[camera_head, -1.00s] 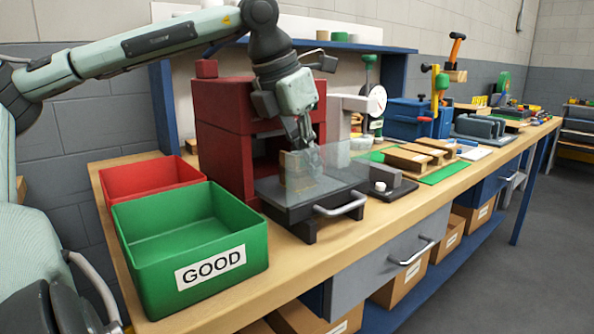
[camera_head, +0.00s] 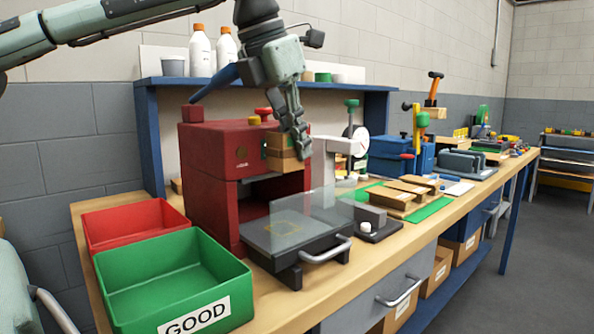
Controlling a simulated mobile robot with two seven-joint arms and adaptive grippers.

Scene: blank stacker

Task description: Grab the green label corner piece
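My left gripper (camera_head: 299,148) reaches in from the upper left and points down in front of the red machine (camera_head: 213,150). It is shut on a tan wooden corner piece (camera_head: 281,146), held in the air at the height of the machine's upper front. A small dark green patch shows on the piece's left side, and its far side is partly hidden by the fingers. Below it, the dark tray (camera_head: 262,246) with a yellow outline and clear guard is empty. My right gripper is not in view.
A green bin marked GOOD (camera_head: 174,275) and a red bin (camera_head: 128,224) stand at the left. Brown blocks (camera_head: 407,190) lie on a green mat to the right. A white dial gauge (camera_head: 345,145) stands close to the right of the gripper. A blue shelf (camera_head: 155,83) runs behind.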

